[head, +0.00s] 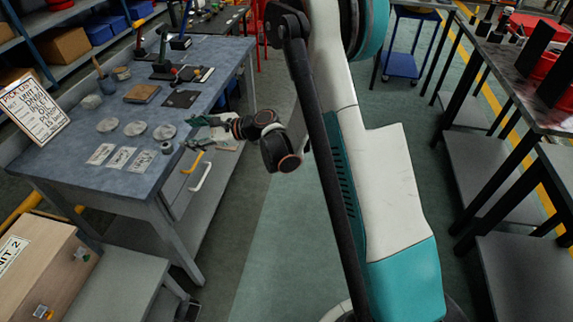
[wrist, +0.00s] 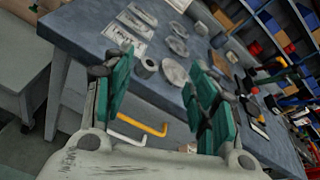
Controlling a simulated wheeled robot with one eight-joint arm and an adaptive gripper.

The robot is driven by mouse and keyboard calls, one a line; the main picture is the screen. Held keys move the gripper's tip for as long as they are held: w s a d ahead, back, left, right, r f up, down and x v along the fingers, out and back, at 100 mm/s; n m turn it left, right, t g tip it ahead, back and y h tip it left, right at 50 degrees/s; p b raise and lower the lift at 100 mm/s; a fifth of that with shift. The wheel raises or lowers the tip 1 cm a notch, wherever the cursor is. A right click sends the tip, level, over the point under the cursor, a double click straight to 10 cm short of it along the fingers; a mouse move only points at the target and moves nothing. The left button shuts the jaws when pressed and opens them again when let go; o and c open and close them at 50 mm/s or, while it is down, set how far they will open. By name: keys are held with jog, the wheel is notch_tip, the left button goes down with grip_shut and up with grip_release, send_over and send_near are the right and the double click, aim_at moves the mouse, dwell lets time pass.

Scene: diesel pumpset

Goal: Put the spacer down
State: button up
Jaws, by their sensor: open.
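A small grey ring, which looks like the spacer (head: 167,147), stands on the blue-grey workbench (head: 80,178) close to its front right edge, by the printed cards. In the wrist view the spacer (wrist: 147,68) appears between and beyond the fingers, with its round hole visible. My gripper (head: 190,133) is at the bench's right edge with its green-padded fingers apart. In the wrist view my gripper (wrist: 160,85) is open and nothing is held between the pads. I cannot tell the exact gap between the fingers and the spacer.
Flat discs (head: 135,128) and printed cards (head: 122,158) lie left of the spacer. A wooden block (head: 142,93) and a dark plate (head: 181,98) lie behind. A sign (head: 33,108) stands at the left. Yellow and white handles (head: 201,178) project from the bench front.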

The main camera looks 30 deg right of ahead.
jog(key=s+d+r+n+g+h, duration=0.1)
jog(key=s+d+r+n+h, duration=0.15)
jog(key=s+r+n, duration=0.35)
jog(key=s+d+r+n+g+h, duration=0.1)
jog(key=s+r+n+h, duration=0.25)
jog(key=s+r, duration=0.35)
jog(key=s+d+n+h, duration=0.2)
jog(key=s+d+n, duration=0.3)
jog(key=s, duration=0.6)
jog(key=s+d+n+h, duration=0.3)
jog(key=s+d+n, duration=0.2)
jog(key=s, duration=0.5)
jog(key=shift+s+n, duration=0.4)
jog(key=shift+n, duration=0.15)
jog(key=shift+o, duration=0.4)
jog(key=shift+s+d+f+h, duration=0.15)
jog(key=shift+s+d+h, duration=0.05)
jog(key=shift+s+h, duration=0.1)
